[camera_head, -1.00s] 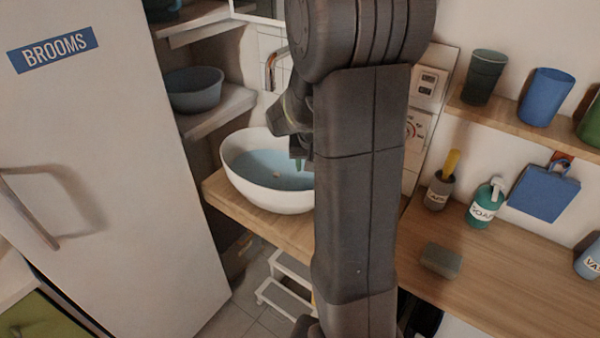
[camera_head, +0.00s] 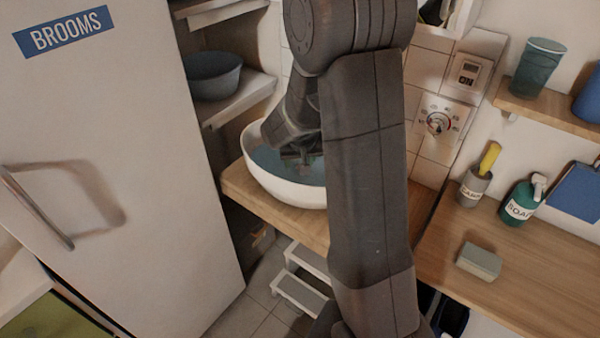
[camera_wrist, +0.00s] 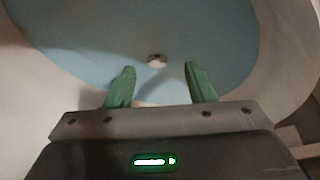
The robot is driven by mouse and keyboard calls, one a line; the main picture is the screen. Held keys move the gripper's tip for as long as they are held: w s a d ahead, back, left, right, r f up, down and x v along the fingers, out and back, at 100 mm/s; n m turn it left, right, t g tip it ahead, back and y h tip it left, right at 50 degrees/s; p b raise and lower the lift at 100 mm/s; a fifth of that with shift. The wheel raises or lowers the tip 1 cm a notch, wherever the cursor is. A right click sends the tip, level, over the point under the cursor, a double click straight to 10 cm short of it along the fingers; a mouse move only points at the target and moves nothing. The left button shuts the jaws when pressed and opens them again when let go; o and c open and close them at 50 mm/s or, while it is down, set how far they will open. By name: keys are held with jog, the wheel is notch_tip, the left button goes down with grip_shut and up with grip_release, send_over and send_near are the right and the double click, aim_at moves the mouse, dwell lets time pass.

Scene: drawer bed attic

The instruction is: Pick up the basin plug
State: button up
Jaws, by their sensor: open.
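The basin plug (camera_wrist: 157,59) is a small pale round piece with a dark edge, low in the blue-filled part of the white basin. It shows in the wrist view just beyond my fingertips, roughly midway between them. My gripper (camera_wrist: 158,72) is open, with two green fingers apart and nothing between them. In the head view my gripper (camera_head: 303,158) is over the white basin (camera_head: 262,180), partly dark and blurred. The plug cannot be made out in the head view, where my arm hides the basin's right side. I cannot tell how far above the plug my fingertips are.
The basin's curved wall surrounds my gripper. The basin stands on a wooden counter (camera_head: 240,187). At right are a soap bottle (camera_head: 520,203), a grey cup (camera_head: 473,187) with a yellow handle, and a sponge (camera_head: 479,261). A tall white door (camera_head: 120,150) stands at left.

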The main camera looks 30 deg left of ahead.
jog(key=shift+w+p+x, duration=0.15)
jog(key=shift+x, duration=1.3)
jog(key=shift+w+p+x, duration=0.15)
jog(key=shift+x, duration=1.25)
jog(key=shift+r, duration=0.1)
jog(key=shift+c, duration=0.4)
jog(key=c, duration=0.6)
